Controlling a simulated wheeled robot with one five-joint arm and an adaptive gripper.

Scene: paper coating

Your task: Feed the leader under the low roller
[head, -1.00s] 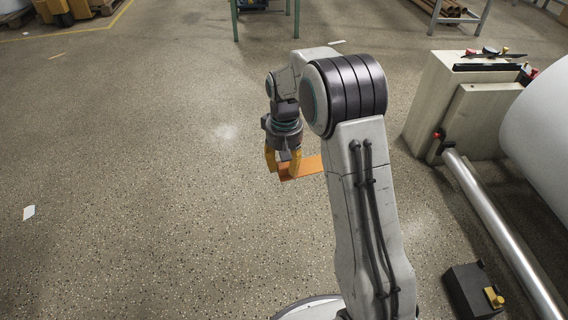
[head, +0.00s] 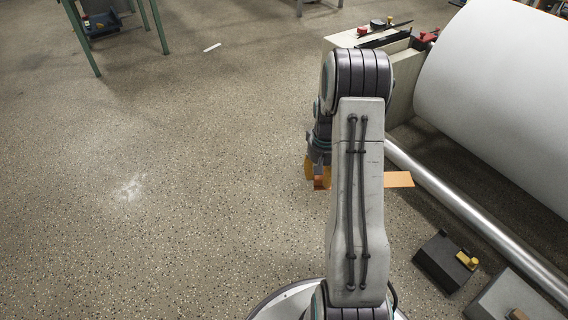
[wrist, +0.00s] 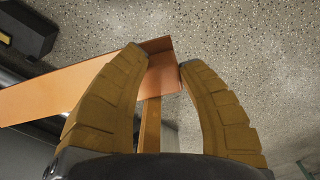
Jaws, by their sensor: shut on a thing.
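The leader is an orange strip (head: 398,179) that shows to the right of my arm. In the wrist view the strip (wrist: 75,93) runs off to the left, with a folded end between the fingertips. My gripper (head: 317,180) is shut on that end and holds it above the floor; it also shows in the wrist view (wrist: 162,62). The low roller is a long silver cylinder (head: 470,212) running diagonally at the right. The strip's free end points toward it and looks short of it in the head view. My arm hides the middle of the strip.
A large white paper roll (head: 500,90) lies beyond the low roller. A beige machine housing (head: 401,98) stands at the roller's far end. A black box with a yellow part (head: 440,262) and a grey block (head: 510,298) sit nearer.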

